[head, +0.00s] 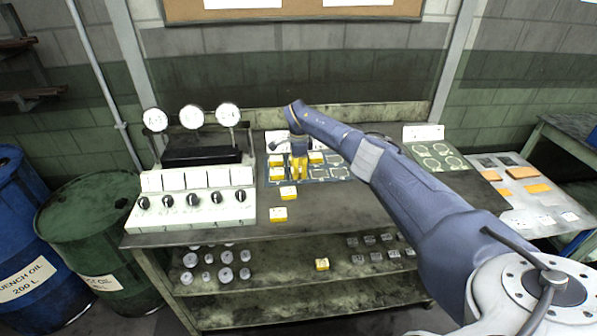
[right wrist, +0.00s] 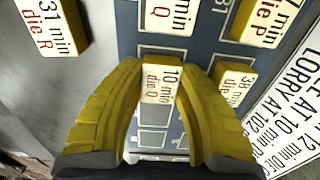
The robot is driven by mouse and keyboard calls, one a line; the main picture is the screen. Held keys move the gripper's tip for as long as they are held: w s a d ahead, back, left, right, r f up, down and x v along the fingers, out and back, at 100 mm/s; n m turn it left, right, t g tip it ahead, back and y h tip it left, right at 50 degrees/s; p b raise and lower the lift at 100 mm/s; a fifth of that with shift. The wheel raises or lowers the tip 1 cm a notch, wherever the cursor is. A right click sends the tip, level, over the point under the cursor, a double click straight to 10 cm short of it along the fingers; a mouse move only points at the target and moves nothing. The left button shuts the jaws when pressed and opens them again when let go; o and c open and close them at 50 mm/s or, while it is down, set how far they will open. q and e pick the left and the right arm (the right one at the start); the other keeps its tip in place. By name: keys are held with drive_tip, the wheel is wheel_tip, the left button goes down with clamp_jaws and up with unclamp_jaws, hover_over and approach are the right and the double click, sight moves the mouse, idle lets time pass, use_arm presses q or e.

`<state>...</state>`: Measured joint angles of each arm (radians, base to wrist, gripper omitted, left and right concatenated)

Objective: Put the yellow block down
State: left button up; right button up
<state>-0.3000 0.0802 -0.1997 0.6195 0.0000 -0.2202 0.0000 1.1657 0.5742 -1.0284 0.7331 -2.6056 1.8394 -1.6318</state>
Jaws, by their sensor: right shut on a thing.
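My right gripper (head: 299,170) reaches down over the dark blue board (head: 318,179) on the bench. Its yellow fingers also show in the right wrist view (right wrist: 162,100). They are shut on a yellow block with a white top reading "10 min die Q" (right wrist: 161,82). The held block is over the board's column of outlined slots; I cannot tell whether it touches the board. In the head view the fingers mostly hide it. Other yellow blocks marked "die Q" (right wrist: 167,14), "die P" (right wrist: 262,20) and "38 min" (right wrist: 234,82) sit around it. My left gripper is not in view.
A "31 min die R" block (right wrist: 52,24) lies off the board on the bench. A white knob panel (head: 190,209) and gauges (head: 191,117) stand left. A green plate with round outlines (head: 436,157) is right.

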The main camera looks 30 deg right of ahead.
drive_tip(key=shift+f, duration=0.15)
drive_tip(key=o, duration=1.1)
wheel_tip(320, 180, up, 12)
drive_tip(key=shift+r, duration=0.2)
